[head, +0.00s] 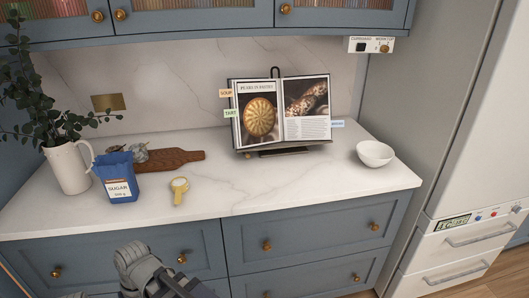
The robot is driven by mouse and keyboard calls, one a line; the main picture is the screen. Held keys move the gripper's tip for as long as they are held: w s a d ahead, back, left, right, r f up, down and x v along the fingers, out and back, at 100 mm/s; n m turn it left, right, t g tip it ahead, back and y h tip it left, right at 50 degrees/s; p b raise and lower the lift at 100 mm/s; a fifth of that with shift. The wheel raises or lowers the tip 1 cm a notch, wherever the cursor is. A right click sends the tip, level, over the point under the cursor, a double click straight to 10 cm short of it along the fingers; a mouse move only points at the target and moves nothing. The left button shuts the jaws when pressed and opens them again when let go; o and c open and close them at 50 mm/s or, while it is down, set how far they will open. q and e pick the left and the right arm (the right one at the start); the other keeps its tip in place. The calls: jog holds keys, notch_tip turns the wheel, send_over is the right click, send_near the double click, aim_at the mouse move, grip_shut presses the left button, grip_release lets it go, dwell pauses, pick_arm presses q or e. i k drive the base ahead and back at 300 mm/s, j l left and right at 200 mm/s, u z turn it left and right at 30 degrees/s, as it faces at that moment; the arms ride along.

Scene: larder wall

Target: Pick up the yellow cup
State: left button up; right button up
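The yellow cup (180,186) is a small, pale yellow measuring cup with a short handle. It rests on the white marble counter (270,185), right of the blue sugar bag (117,180) and near the counter's front edge. One gripper, which I take to be my left (132,256), shows at the bottom of the head view, below the counter edge in front of the drawers. It is apart from the cup. Its fingers are not clear enough to tell open from shut. My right gripper is not in view.
A white jug (69,168) with leafy stems stands at the left. A wooden board (172,159) lies behind the cup. A cookbook on a stand (282,112) is at the back, and a white bowl (375,154) at the right. The front middle of the counter is clear.

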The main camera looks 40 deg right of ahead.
aim_at(180, 184)
jog(key=i, duration=0.4)
jog(key=z, duration=2.15)
jog(key=i+j, duration=0.05)
jog(key=j, duration=0.05)
